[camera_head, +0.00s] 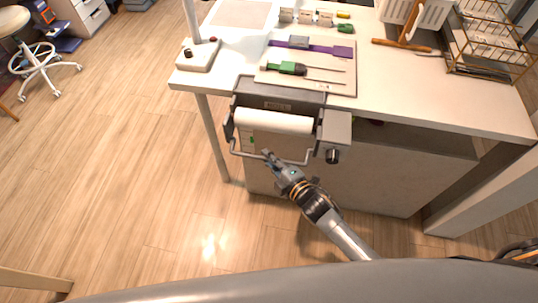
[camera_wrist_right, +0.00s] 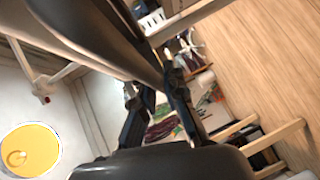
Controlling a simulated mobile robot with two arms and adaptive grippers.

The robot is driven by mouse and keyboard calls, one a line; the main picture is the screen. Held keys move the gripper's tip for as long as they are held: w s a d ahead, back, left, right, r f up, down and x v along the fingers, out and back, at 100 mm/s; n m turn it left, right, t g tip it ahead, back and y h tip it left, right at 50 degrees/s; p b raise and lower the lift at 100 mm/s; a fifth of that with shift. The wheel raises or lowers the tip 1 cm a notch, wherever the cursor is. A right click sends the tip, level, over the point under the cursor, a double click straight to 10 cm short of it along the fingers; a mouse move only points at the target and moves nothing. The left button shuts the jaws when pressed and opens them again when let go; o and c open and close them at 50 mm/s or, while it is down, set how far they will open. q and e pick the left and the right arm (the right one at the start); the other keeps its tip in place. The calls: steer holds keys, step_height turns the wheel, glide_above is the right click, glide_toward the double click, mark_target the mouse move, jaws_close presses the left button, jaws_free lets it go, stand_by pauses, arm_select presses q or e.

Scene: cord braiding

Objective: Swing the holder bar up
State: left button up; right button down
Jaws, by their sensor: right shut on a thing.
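The holder bar (camera_head: 247,154) is a thin grey bent bar hanging low in front of the white roller (camera_head: 273,122) of the machine at the table's front edge. Its ends reach up to the machine's two sides. My right gripper (camera_head: 268,156) is shut on the middle of the bar, its arm coming up from below right. In the right wrist view the dark fingers (camera_wrist_right: 152,95) show, but the bar between them is hard to make out. My left gripper is not in view.
A grey box with a black knob (camera_head: 333,155) sits at the roller's right end. Open wooden floor (camera_head: 120,150) lies to the left.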

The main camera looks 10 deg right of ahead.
step_height(320, 180, up, 3)
steer(key=m+g+p, duration=0.1)
steer(key=p, duration=0.3)
steer(key=m+g+p, duration=0.1)
steer(key=g+p, duration=0.1)
steer(key=p, duration=0.2)
steer(key=shift+w+d+f, duration=0.1)
steer(key=shift+f, duration=0.1)
steer(key=shift+m+g+p, duration=0.6)
steer(key=shift+g+p, duration=0.3)
steer(key=shift+p, duration=0.55)
steer(key=c, duration=1.4)
jaws_free()
steer(key=v, duration=1.2)
